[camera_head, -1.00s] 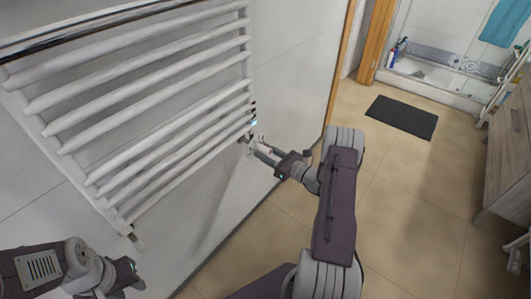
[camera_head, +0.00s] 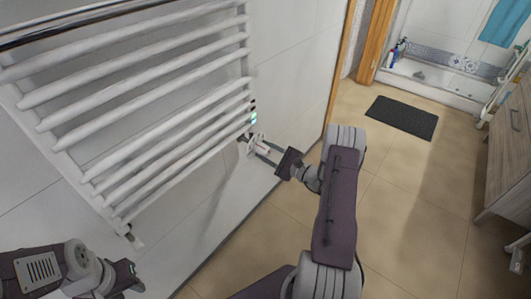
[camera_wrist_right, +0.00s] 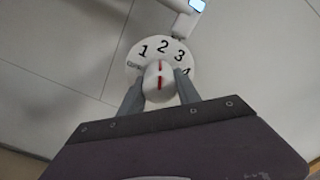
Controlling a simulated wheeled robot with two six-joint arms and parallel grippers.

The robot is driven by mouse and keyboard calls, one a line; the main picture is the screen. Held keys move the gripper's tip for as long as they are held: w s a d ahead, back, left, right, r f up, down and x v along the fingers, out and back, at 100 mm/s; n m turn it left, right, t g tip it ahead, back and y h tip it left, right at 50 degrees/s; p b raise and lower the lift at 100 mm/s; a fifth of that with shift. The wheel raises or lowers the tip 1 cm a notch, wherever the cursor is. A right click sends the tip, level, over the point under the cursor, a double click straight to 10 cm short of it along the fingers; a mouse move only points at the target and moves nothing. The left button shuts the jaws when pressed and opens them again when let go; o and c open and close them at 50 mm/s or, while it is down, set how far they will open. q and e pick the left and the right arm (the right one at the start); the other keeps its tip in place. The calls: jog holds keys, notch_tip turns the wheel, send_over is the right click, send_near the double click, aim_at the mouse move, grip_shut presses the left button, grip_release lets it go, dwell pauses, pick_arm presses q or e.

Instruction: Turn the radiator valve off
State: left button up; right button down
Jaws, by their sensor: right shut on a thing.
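The radiator valve shows in the right wrist view as a white round knob (camera_wrist_right: 158,84) with a red line, in front of a dial (camera_wrist_right: 136,66) with black numbers 1, 2, 3 and 4. The red line points up, roughly toward the 2. My right gripper (camera_wrist_right: 158,88) is shut on the knob, a finger on each side. In the head view the valve (camera_head: 256,142) sits at the radiator's lower right corner, with my right gripper (camera_head: 266,152) reaching it from the right. My left gripper (camera_head: 134,278) is at the bottom left, away from the valve; its fingers are unclear.
The white tubular radiator (camera_head: 140,100) hangs on the tiled wall at left. Small green lights (camera_head: 253,118) show just above the valve. A dark mat (camera_head: 402,117) lies on the tan floor, and a wooden cabinet (camera_head: 505,150) stands at right. The floor between is clear.

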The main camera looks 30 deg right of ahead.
jog(key=n+b, duration=0.1)
jog(key=n, duration=0.2)
jog(key=shift+f+n, duration=0.15)
jog(key=shift+n, duration=0.25)
jog(key=n+b, duration=0.2)
jog(key=n, duration=0.1)
jog(key=shift+n+b, duration=0.3)
jog(key=shift+b, duration=0.05)
jog(key=n+b, duration=0.5)
jog(key=b, duration=0.1)
jog(key=shift+n, duration=0.4)
jog(key=shift+r+n+b, duration=0.2)
jog(key=shift+n+b, duration=0.8)
jog(key=shift+b, duration=0.3)
jog(key=c, duration=0.9)
grip_release()
jog(key=shift+r, duration=0.1)
jog(key=shift+o, duration=0.2)
